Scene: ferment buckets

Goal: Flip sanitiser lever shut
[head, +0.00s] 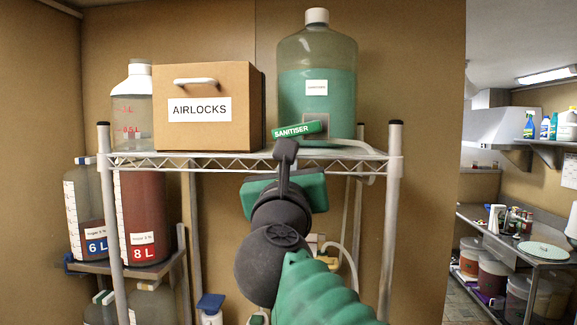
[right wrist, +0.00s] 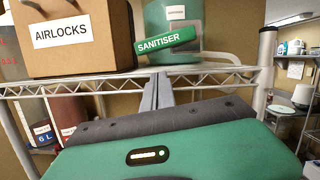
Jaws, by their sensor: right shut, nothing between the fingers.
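My left gripper is not in view.
A cardboard box marked AIRLOCKS (head: 207,125) stands left of the bottle on the wire shelf (head: 225,162). Pale tubing (head: 350,146) runs along the shelf at the right. Marked vessels (head: 141,210) stand at the lower left, and a steel bench (head: 535,255) is farther right.

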